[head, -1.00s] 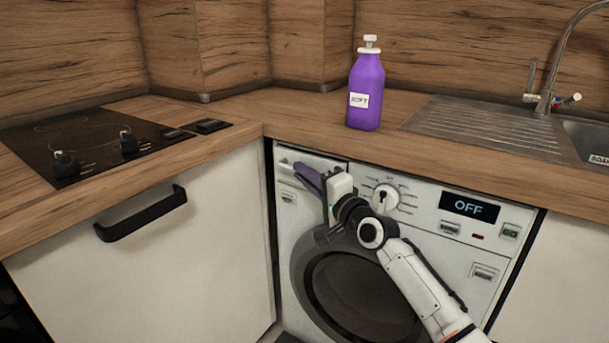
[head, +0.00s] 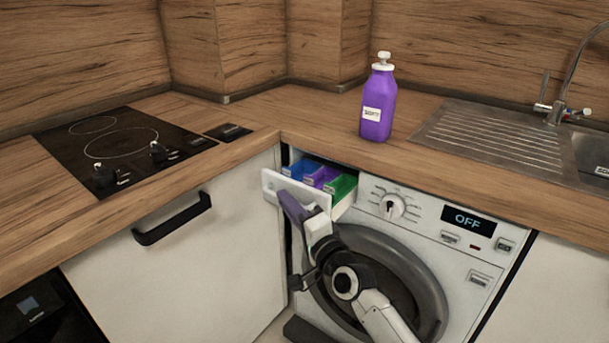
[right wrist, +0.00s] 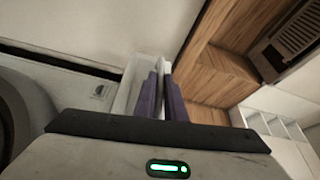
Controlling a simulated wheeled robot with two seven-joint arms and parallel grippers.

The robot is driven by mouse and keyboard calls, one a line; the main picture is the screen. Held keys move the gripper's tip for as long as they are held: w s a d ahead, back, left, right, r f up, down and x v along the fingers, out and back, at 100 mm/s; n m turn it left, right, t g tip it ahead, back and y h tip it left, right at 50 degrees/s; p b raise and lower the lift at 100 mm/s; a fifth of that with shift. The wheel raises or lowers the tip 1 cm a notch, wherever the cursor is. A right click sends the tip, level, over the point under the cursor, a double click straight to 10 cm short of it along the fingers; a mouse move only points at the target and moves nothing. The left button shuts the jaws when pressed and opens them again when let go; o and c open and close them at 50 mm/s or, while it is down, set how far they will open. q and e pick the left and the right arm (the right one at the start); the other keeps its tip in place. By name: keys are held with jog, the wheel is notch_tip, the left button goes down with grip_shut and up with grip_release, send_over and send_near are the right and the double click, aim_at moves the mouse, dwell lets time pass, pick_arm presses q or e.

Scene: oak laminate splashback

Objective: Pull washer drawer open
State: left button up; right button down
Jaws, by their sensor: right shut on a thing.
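The washer (head: 466,262) stands under the counter, its display reading OFF. Its detergent drawer (head: 335,207) is pulled out at the top left of the front. Blue, purple and green compartments (head: 322,177) show inside it. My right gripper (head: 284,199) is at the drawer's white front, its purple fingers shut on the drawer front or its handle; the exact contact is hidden. In the right wrist view the purple fingers (right wrist: 161,98) close together on a pale edge of the drawer (right wrist: 128,88). My left gripper is not in view.
A purple bottle labelled SOFT (head: 377,105) stands on the wooden counter (head: 270,112) above the washer. A hob (head: 120,145) is at the left, a sink drainer (head: 495,135) at the right. A white cabinet with a black handle (head: 172,220) stands close left of the drawer.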

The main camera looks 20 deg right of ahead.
jog(key=s+a+p, duration=0.2)
jog(key=s+a, duration=0.1)
jog(key=a, duration=0.1)
jog(key=shift+s+a, duration=0.35)
jog(key=shift+a, duration=0.05)
jog(key=c, duration=1.8)
grip_release()
jog(key=p+v, duration=0.1)
jog(key=v, duration=0.9)
jog(key=shift+s+f, duration=0.1)
jog(key=shift+s, duration=0.05)
